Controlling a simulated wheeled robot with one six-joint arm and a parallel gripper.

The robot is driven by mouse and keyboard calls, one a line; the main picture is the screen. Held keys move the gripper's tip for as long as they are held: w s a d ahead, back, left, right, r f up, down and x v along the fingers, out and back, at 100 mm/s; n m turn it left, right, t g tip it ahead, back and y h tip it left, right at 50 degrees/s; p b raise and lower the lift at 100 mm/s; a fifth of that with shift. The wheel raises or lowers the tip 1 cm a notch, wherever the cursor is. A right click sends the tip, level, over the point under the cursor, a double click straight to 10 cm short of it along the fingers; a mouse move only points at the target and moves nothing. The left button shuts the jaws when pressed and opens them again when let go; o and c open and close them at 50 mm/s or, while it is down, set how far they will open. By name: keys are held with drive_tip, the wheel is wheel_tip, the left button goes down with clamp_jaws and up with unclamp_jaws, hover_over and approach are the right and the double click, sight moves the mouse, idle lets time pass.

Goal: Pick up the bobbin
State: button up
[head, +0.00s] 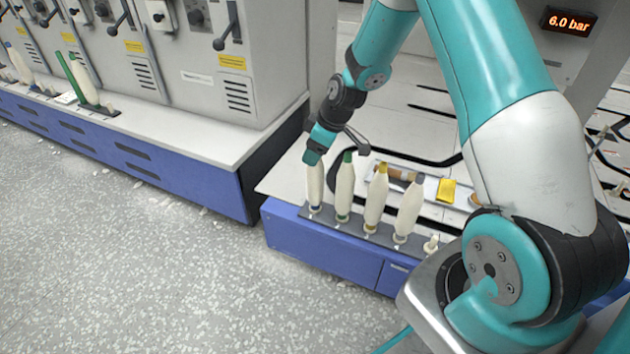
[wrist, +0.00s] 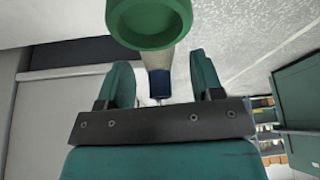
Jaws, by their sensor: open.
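Several pale bobbins stand upright in a row on a dark rail. The leftmost bobbin (head: 314,187) has blue near its base; its top is hidden by my gripper. Beside it are a green-topped bobbin (head: 345,186), a yellow-topped one (head: 376,198) and a grey-topped one (head: 408,210). My gripper (head: 312,158) is open at the top of the leftmost bobbin, pointing down. In the wrist view, a hollow green bobbin end (wrist: 150,20) looms close, and a blue piece (wrist: 160,84) shows between the spread fingers (wrist: 163,85). I cannot tell whether they touch it.
A short pale peg (head: 431,243) stands at the rail's right end. A tray with a brown item lies behind the bobbins, beside a yellow block (head: 447,190). Grey machines (head: 200,60) on a blue-fronted base stand at left. The speckled floor in front is clear.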

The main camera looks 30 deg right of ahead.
drive_tip(key=shift+r, duration=0.1)
clamp_jaws()
